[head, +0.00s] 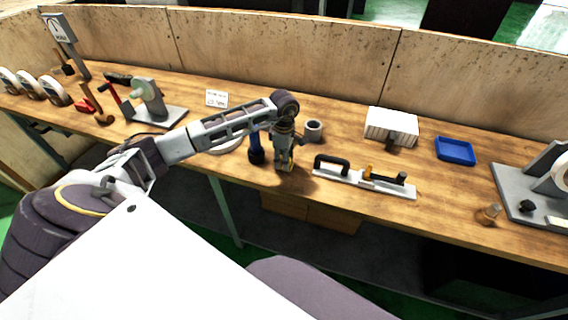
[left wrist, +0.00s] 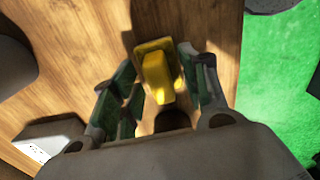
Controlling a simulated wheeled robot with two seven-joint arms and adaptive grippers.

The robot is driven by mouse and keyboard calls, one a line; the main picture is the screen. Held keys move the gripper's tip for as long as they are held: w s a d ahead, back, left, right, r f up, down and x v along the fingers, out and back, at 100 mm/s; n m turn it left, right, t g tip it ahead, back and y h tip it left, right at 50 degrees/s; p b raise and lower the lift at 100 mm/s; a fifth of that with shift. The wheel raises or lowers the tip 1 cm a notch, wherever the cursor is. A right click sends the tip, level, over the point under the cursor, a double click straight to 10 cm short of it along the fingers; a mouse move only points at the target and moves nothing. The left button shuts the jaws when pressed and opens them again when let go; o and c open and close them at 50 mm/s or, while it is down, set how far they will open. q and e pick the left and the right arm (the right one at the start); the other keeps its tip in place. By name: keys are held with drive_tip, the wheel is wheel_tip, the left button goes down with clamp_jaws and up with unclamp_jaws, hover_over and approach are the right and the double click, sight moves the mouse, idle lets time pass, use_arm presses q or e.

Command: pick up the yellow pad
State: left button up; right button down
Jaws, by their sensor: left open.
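The yellow pad (left wrist: 158,72) shows in the left wrist view as a flat yellow piece with a raised yellow block on it, near the table's edge. My left gripper (left wrist: 160,85) is open, with one finger on each side of the pad. I cannot tell if the fingers touch it. In the head view my left gripper (head: 285,165) points down at the front of the table, and only a sliver of yellow shows beside its fingers. My right gripper is not in view.
On the wooden workbench (head: 455,205), a blue-handled tool (head: 256,150) and a tape roll (head: 313,130) stand near my left gripper. To the right are a plate with black handles (head: 365,180), a white block (head: 391,127) and a blue tray (head: 455,151). A wooden panel backs the bench.

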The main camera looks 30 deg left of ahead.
use_arm(q)
clamp_jaws()
drive_tip(key=shift+r, duration=0.15)
idle(0.4)
drive_tip(key=shift+r+b, duration=0.55)
drive_tip(key=shift+r, duration=4.35)
drive_tip(key=c, duration=0.8)
unclamp_jaws()
clamp_jaws()
